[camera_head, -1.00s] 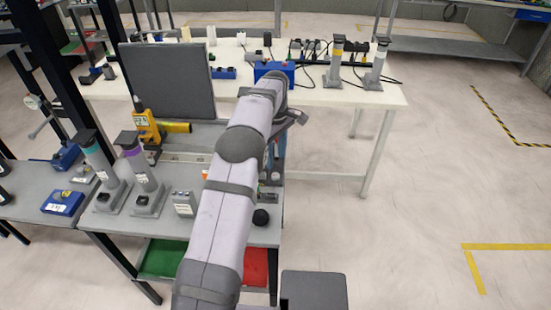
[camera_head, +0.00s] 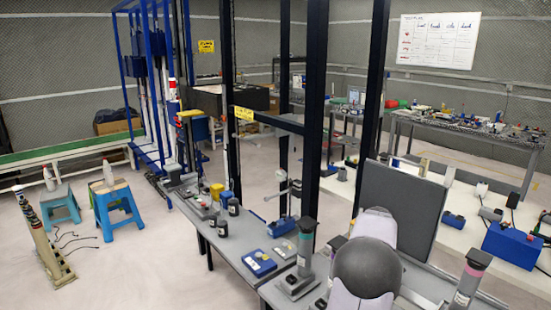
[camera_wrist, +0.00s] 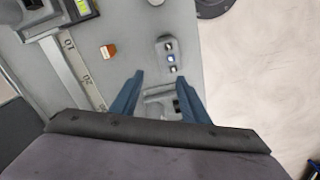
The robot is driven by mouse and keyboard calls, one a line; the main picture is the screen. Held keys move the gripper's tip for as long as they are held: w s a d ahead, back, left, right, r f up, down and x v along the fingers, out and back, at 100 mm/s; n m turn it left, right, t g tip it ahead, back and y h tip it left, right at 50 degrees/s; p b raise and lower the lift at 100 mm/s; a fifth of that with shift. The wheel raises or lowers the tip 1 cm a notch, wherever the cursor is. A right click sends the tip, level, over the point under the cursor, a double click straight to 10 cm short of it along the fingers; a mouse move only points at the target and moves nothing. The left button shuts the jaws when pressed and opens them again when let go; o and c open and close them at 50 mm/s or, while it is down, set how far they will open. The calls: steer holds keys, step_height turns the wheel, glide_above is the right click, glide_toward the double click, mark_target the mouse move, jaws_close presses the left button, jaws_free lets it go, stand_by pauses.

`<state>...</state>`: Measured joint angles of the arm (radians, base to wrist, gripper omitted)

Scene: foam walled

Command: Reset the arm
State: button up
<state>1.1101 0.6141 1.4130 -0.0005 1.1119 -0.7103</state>
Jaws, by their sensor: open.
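My gripper (camera_wrist: 160,98) shows in the wrist view with its two blue fingers apart and nothing between them. It hangs over a grey bench top (camera_wrist: 135,20). Behind the fingers is a grey device whose contact with them I cannot tell. In the head view my arm's rounded grey link rises at the bottom right, in front of a dark grey panel (camera_head: 405,205). My gripper is hidden in that view.
In the wrist view a ruler strip (camera_wrist: 75,65), an orange-and-white block (camera_wrist: 108,51) and a small button box (camera_wrist: 170,55) lie near the fingers.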

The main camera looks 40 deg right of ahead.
steer(key=w+a+n, duration=0.1)
steer(key=w+a, duration=0.4)
steer(key=a, duration=0.6)
steer(key=w+a+n, duration=0.1)
steer(key=w+a, duration=0.4)
steer(key=a, duration=0.6)
steer(key=s+a+f+n, duration=0.1)
steer(key=s+a, duration=0.4)
steer(key=a, duration=0.6)
steer(key=s+a+f+n, duration=0.1)
steer(key=s+a, duration=0.3)
steer(key=a, duration=0.6)
steer(key=shift+s+a+f+n, duration=0.3)
steer(key=shift+s+a+f, duration=0.05)
